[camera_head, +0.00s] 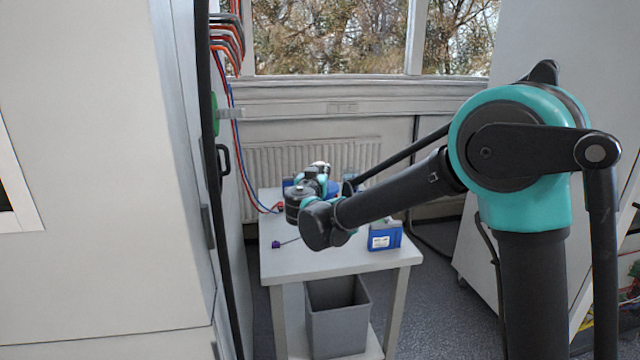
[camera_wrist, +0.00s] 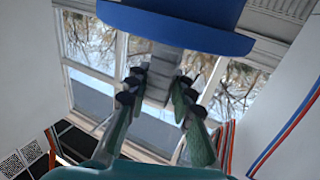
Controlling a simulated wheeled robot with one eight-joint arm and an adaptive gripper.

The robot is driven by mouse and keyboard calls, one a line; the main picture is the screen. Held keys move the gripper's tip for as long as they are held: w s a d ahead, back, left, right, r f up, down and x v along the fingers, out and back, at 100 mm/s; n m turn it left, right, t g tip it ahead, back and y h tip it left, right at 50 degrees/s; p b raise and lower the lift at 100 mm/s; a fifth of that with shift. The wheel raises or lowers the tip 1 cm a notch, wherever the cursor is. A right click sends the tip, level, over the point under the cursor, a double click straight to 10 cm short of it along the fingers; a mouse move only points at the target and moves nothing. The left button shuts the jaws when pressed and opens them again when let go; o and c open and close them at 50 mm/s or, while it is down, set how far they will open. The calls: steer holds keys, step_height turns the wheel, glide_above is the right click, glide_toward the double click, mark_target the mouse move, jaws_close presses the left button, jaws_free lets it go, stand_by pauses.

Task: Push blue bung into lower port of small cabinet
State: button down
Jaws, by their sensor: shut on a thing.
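In the wrist view, my gripper (camera_wrist: 159,85) is shut on the grey stem of the blue bung (camera_wrist: 190,30). The bung's wide blue rim spans the top of that view, beyond the fingertips, with the window behind it. In the head view, my wrist (camera_head: 312,205) is over the white table, and the gripper's fingers and the bung cannot be made out clearly there. I cannot identify the small cabinet or its lower port with certainty in either view.
A blue box with a white label (camera_head: 385,238) and a small purple-tipped thin tool (camera_head: 277,244) lie on the white table (camera_head: 345,259). A grey bin (camera_head: 338,320) stands below. A tall pale cabinet (camera_head: 100,150) fills the left; red and blue hoses (camera_head: 236,140) hang beside it.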

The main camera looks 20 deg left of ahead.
steer(key=shift+r, duration=2.7)
